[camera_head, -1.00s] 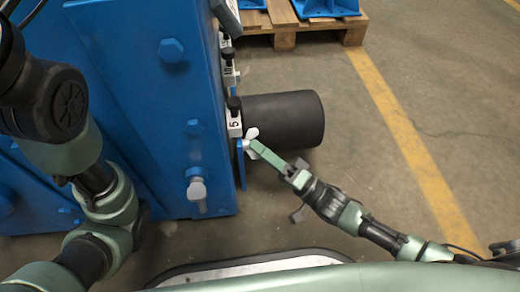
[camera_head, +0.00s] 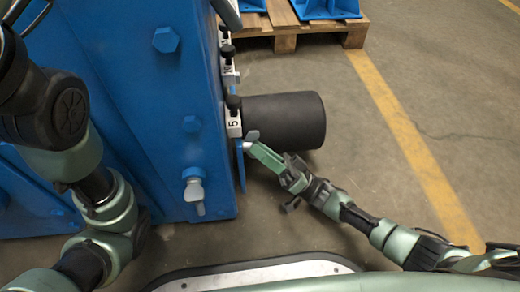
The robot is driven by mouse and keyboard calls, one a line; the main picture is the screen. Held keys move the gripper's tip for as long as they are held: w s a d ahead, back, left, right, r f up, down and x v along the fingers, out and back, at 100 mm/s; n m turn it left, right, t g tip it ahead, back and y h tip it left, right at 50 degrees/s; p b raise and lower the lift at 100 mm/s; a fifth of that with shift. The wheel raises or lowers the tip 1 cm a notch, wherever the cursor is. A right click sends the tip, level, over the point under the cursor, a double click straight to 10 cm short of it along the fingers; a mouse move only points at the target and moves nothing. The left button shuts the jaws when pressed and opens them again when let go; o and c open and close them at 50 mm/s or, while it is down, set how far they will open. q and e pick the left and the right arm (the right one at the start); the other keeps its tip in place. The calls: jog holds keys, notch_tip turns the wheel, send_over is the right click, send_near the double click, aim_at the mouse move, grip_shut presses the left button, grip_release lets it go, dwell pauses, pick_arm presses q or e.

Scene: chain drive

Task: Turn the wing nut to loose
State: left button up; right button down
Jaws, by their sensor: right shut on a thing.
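The wing nut (camera_head: 252,135) is small and pale grey. It sits at the right side of the blue machine housing (camera_head: 120,110), just below a white label marked 5 (camera_head: 234,124). My right gripper (camera_head: 255,148) reaches in from the lower right, and its green fingers are shut on the wing nut. One wing shows above the fingertips; the rest of the nut is hidden by them. My left arm's links show at the left, but its gripper is not in view.
A black cylinder (camera_head: 285,120) sticks out of the housing just behind my right gripper. A wooden pallet (camera_head: 285,32) with blue parts stands at the back. The floor at right is open.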

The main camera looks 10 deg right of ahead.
jog(key=shift+f, duration=0.1)
dwell(0.3)
jog(key=c, duration=1.4)
grip_release()
jog(key=s+d+f+p, duration=0.2)
jog(key=s+d+p, duration=0.3)
jog(key=d, duration=0.8)
jog(key=shift+s+p, duration=0.3)
jog(key=shift+s, duration=0.3)
